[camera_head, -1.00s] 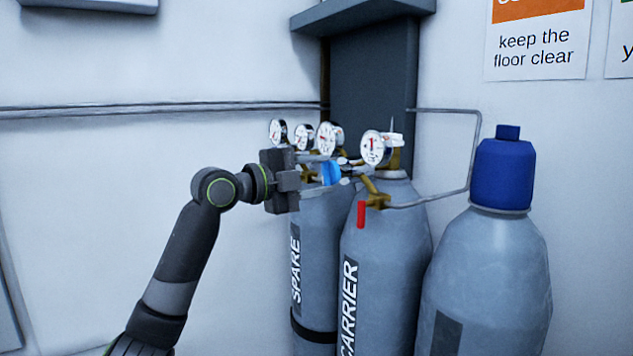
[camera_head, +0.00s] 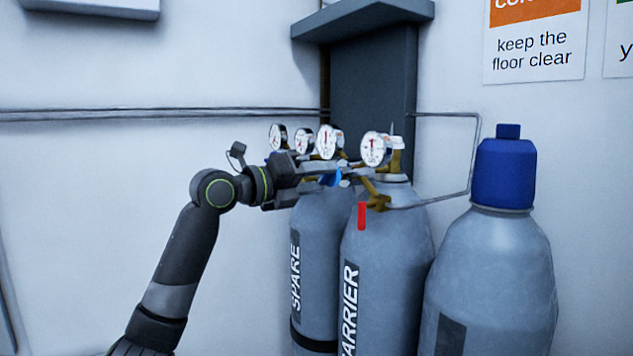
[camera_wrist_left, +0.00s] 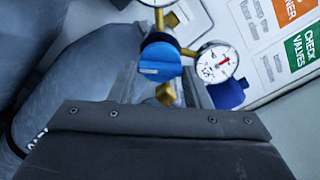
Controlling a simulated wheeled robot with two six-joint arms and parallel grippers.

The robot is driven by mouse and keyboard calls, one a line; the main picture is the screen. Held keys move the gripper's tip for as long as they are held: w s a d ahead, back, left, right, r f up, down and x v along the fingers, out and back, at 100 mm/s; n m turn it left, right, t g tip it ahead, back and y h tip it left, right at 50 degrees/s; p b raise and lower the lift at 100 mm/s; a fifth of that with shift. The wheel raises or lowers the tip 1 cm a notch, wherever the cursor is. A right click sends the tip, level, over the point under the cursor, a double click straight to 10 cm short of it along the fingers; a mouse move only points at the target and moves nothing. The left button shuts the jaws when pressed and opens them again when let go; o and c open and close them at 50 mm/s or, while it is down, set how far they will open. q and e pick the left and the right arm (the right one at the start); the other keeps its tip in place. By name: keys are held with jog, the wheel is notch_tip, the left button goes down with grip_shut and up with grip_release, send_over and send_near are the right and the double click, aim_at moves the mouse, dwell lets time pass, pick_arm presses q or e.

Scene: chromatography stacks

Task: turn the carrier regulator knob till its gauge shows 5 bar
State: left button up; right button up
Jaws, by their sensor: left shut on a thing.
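The carrier cylinder (camera_head: 385,260) stands upright with its label facing me. Its brass regulator has round white gauges, one of them the right gauge (camera_head: 373,149), whose red needle points about straight up; its numbers are too small to read. That kind of gauge also shows in the left wrist view (camera_wrist_left: 217,63). The blue knob (camera_head: 333,179) faces my left gripper (camera_head: 328,172). In the left wrist view the blue knob (camera_wrist_left: 160,66) lies between the fingers, and the gripper is shut on it. The fingers partly hide the knob in the head view. My right gripper is out of view.
The spare cylinder (camera_head: 312,235) stands close on the left with its own gauges. A blue-capped cylinder (camera_head: 490,270) stands on the right. A red lever (camera_head: 362,215) hangs below the regulator. A thin pipe (camera_head: 471,160) bends along the wall. The wall at left is open.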

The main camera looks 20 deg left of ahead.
pick_arm(q)
jog(key=shift+f+m, duration=0.2)
jog(key=shift+m, duration=1.3)
jog(key=o, duration=1)
jog(key=shift+r, duration=0.1)
jog(key=shift+s+a+b, duration=0.35)
jog(key=shift+a+b, duration=0.05)
jog(key=shift+b+v, duration=2.45)
jog(key=shift+v, duration=5.75)
